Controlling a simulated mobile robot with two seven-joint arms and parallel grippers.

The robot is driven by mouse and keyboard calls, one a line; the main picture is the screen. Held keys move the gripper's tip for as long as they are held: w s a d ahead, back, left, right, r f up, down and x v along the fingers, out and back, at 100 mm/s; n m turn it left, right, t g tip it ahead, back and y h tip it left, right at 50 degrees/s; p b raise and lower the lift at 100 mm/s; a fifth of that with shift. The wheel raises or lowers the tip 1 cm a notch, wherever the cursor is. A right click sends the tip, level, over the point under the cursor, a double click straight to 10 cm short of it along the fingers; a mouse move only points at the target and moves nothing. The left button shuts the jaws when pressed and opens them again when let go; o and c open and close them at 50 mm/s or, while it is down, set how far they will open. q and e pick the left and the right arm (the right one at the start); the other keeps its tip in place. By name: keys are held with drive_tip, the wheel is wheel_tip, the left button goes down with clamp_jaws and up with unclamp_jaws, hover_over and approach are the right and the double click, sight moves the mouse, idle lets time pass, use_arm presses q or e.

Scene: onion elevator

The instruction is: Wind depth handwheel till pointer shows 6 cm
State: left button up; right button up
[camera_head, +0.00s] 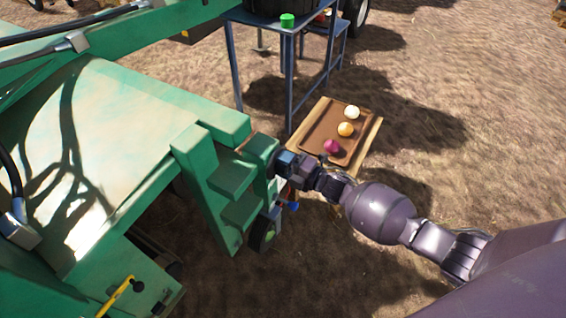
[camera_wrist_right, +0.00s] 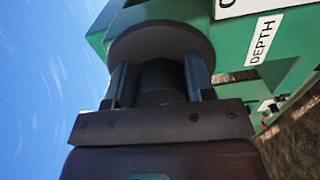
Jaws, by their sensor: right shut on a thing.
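The depth handwheel (camera_wrist_right: 160,42) is a dark round disc with a dark hub, in the upper middle of the right wrist view. My right gripper (camera_wrist_right: 157,82) has one finger on each side of the hub and is shut on it. A white label reading DEPTH (camera_wrist_right: 263,40) is on the green machine beside the wheel. In the head view my right gripper (camera_head: 287,163) is at the right side of the green machine (camera_head: 130,130) and mostly covers the wheel. The pointer and its scale cannot be made out. My left gripper is not in view.
A wooden stand (camera_head: 374,134) with a brown tray (camera_head: 318,124) holds a white, an orange and a purple onion. A blue metal table (camera_head: 290,85) stands behind it. A small wheel (camera_head: 262,235) is below my right gripper. Bare soil lies to the right.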

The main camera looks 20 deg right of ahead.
idle(0.5)
drive_tip(key=o, duration=0.9)
drive_tip(key=shift+s+d, duration=0.1)
drive_tip(key=p+v, duration=0.1)
drive_tip(key=v, duration=0.9)
drive_tip(key=shift+s+d+p, duration=0.2)
drive_tip(key=shift+s+p, duration=0.05)
drive_tip(key=shift+p, duration=0.05)
